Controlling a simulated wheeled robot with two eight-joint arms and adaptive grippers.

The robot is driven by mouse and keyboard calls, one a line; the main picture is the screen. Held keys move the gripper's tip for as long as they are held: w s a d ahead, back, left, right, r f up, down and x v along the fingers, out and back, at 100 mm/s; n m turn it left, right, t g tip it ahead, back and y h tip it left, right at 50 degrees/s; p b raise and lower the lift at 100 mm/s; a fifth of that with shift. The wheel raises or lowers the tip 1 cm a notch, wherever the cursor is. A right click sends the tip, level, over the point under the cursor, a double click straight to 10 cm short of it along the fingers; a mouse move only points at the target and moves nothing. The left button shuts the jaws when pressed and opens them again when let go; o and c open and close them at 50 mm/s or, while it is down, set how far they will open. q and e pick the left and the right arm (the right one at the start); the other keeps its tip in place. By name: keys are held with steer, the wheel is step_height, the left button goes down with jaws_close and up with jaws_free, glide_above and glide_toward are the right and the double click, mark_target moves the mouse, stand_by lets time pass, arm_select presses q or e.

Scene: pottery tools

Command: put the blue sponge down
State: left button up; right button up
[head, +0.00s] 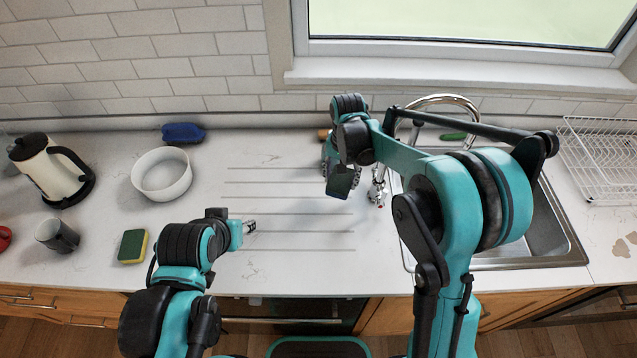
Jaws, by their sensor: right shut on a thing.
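My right gripper (338,178) is shut on the blue sponge (341,186), which has a dark face and a bluish lower edge. It holds the sponge tilted over the counter, left of the sink and tap. The gripper and wrist partly hide the sponge, and I cannot tell whether it touches the counter. My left gripper (250,226) is low over the counter at the front middle, apart from any object. It is small and seen from behind, so its jaws are not clear.
A green and yellow sponge (133,246), grey mug (57,236), kettle (50,170), white bowl (162,174) and dark blue object (183,132) stand left. The sink (545,228) and dish rack (602,160) are right. The grooved counter (290,205) between my grippers is clear.

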glide_above(318, 192)
step_height(318, 192, down, 5)
steer(key=shift+d+r+b, duration=0.1)
steer(key=shift+r+b, duration=0.1)
steer(key=shift+b, duration=0.2)
steer(key=shift+w+f+b, duration=0.1)
steer(key=shift+f+b, duration=0.35)
steer(key=shift+f, duration=1.6)
steer(key=shift+f, duration=0.2)
steer(key=o, duration=0.6)
steer(key=shift+o, duration=0.2)
steer(key=shift+r, duration=0.1)
